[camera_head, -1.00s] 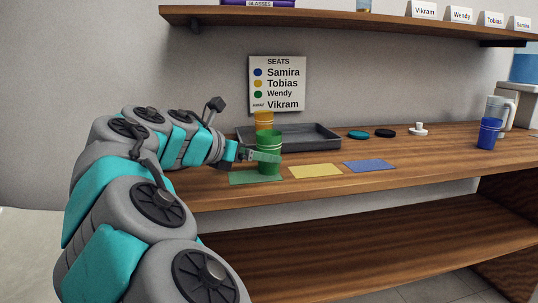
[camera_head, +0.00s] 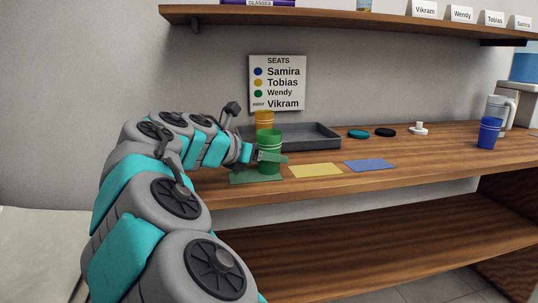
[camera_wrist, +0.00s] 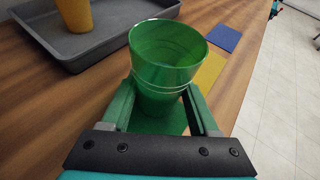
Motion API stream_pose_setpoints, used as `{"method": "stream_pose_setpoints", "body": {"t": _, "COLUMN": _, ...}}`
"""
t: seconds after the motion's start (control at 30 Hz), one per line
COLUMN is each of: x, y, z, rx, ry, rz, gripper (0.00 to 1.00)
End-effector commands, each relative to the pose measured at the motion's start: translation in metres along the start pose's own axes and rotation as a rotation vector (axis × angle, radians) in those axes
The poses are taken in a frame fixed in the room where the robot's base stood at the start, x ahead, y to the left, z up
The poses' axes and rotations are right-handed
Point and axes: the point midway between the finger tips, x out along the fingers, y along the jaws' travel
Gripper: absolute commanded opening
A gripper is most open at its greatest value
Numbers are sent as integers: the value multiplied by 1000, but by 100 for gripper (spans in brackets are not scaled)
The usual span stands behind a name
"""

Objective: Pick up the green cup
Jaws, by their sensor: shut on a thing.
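The green cup (camera_head: 270,140) stands upright over the green mat (camera_head: 247,178) on the wooden counter. It also shows in the wrist view (camera_wrist: 166,62), with its open rim facing up. My gripper (camera_head: 272,158) is shut on the cup, low on its body, with one finger on each side; the fingers show in the wrist view (camera_wrist: 160,100). The cup's base is partly hidden by my fingers, and I cannot tell whether it touches the mat.
A grey tray (camera_head: 315,136) with a yellow cup (camera_head: 264,119) is just behind. A yellow mat (camera_head: 315,171) and a blue mat (camera_head: 370,165) lie to the right. A blue cup (camera_head: 488,133) and a pitcher (camera_head: 505,108) stand far right. A shelf (camera_head: 330,18) hangs above.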

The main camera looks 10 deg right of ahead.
Motion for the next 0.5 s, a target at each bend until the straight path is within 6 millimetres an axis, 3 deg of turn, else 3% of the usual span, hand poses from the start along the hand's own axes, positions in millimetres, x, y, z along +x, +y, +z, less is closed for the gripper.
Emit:
{"method": "stream_pose_setpoints", "body": {"t": 0.07, "x": 0, "y": 0, "z": 0, "rx": 0, "ry": 0, "rz": 0, "gripper": 32}}
{"method": "stream_pose_setpoints", "body": {"t": 0.33, "x": 0, "y": 0, "z": 0, "rx": 0, "ry": 0, "rz": 0, "gripper": 2}}
{"method": "stream_pose_setpoints", "body": {"t": 0.5, "x": 0, "y": 0, "z": 0, "rx": 0, "ry": 0, "rz": 0, "gripper": 0}}
